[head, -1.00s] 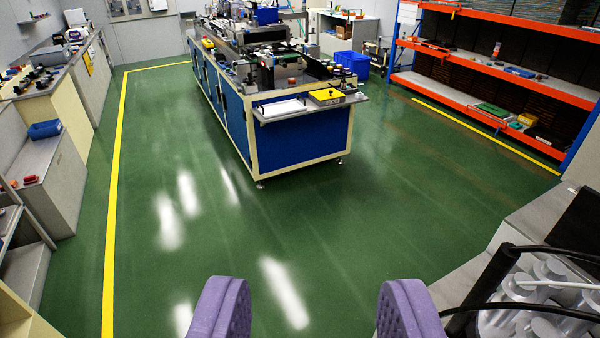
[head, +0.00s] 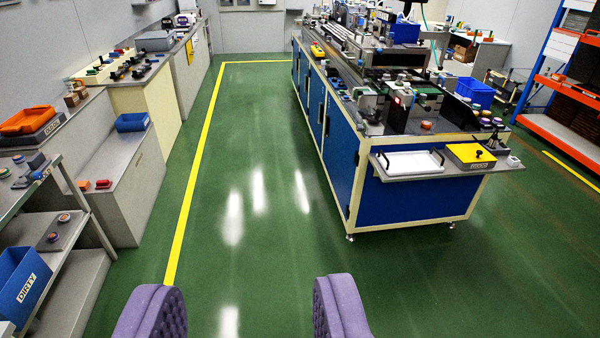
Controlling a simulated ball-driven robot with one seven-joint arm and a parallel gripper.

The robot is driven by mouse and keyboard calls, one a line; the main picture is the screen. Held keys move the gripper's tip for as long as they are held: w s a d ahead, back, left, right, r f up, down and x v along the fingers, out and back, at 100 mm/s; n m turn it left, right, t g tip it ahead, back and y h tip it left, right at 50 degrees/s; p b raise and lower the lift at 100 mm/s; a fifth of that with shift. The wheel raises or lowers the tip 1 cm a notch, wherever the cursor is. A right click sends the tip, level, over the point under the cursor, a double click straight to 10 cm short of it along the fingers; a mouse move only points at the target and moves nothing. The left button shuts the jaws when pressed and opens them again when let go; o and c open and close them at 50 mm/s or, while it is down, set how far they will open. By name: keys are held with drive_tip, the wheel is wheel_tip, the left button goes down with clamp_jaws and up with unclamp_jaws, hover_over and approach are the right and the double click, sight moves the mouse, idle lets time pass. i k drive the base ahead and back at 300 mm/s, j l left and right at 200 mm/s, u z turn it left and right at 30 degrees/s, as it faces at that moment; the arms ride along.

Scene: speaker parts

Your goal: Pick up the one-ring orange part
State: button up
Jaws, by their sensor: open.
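My gripper (head: 246,306) shows as two purple padded fingers at the bottom of the view, wide apart with only green floor between them. A small orange round part (head: 426,125) sits on the front of the blue-sided machine bench (head: 407,201), far ahead and to the right. Two more small round parts with orangish tops, a nearer one (head: 53,236) and a farther one (head: 64,217), rest on a grey board on the left rack. All are too small to count rings on, so I cannot tell which is the one-ring part. My gripper touches none of them.
The green floor is clear between the bench and the left counters, with a yellow line (head: 195,190) along it. A white tray (head: 411,163) and a yellow-topped box (head: 470,154) sit on the bench's front shelf. A blue DIRTY bin (head: 22,285) stands lower left.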

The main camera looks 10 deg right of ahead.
sight(425, 125)
drive_tip(key=i+l+z, duration=0.15)
drive_tip(key=i+z, duration=0.15)
drive_tip(key=i, duration=0.2)
drive_tip(key=i+z, duration=0.3)
drive_tip(key=i, duration=0.25)
drive_tip(key=i+j+z, duration=0.1)
drive_tip(key=i+z, duration=0.25)
drive_tip(key=i, duration=0.15)
drive_tip(key=i+j+z, duration=0.3)
drive_tip(key=i, duration=0.2)
drive_tip(key=i+z, duration=0.5)
drive_tip(key=i, duration=1.2)
drive_tip(key=i+j+u, duration=0.3)
drive_tip(key=i, duration=0.35)
drive_tip(key=i+l+u, duration=0.1)
drive_tip(key=i+u, duration=0.2)
drive_tip(key=i, duration=0.3)
